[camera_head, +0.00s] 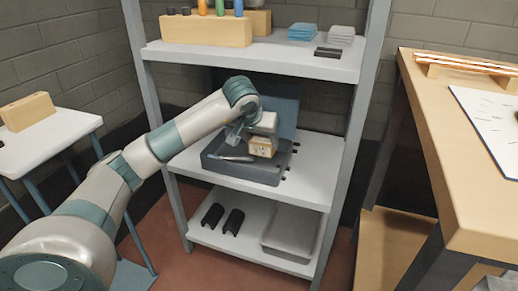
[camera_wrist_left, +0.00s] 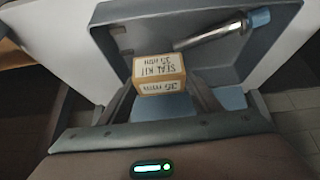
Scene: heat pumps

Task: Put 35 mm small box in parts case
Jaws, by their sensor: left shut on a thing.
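The small box (camera_wrist_left: 160,74) is cardboard-coloured with white labels reading "SEAL KIT 35 mm" in the left wrist view. In the head view the small box (camera_head: 262,147) is over the right part of the parts case. My left gripper (camera_head: 257,136) is shut on it; its fingers (camera_wrist_left: 160,92) flank the box in the wrist view. The parts case (camera_head: 243,174) is a dark grey open tray with a blue-grey raised lid on the middle shelf. I cannot tell whether the box touches the case floor. My right gripper is not in view.
A silver tool with a blue end (camera_wrist_left: 215,32) lies in the case. The shelf unit (camera_head: 325,170) has bare space right of the case. Below are two black half-shells (camera_head: 222,218) and a grey tray (camera_head: 291,233). The upper shelf (camera_head: 270,56) is close above my arm.

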